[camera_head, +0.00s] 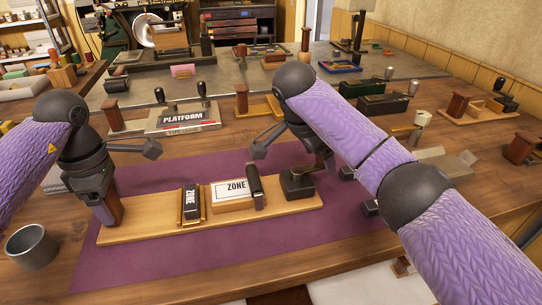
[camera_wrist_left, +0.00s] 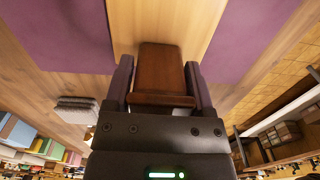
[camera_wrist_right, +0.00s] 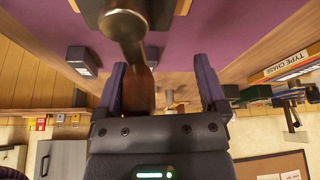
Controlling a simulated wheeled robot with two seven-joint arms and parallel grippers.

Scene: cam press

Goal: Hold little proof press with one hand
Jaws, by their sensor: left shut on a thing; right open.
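The little proof press is a long light wooden board (camera_head: 150,234) on a purple mat. My left gripper (camera_head: 106,205) is shut on the brown wooden post (camera_head: 115,207) at the board's left end; the left wrist view shows the post (camera_wrist_left: 160,75) between both fingers. My right gripper (camera_wrist_right: 160,75) is open above the right end. A brown handle (camera_wrist_right: 138,90) and a metal knob (camera_wrist_right: 124,25) show near its fingers; contact is unclear.
A metal cup (camera_head: 32,247) stands left of the mat. The PLATFORM type chase (camera_head: 183,118) lies behind the mat. Several small presses and wooden tools crowd the back and right. The purple mat (camera_head: 200,262) is clear in front of the board.

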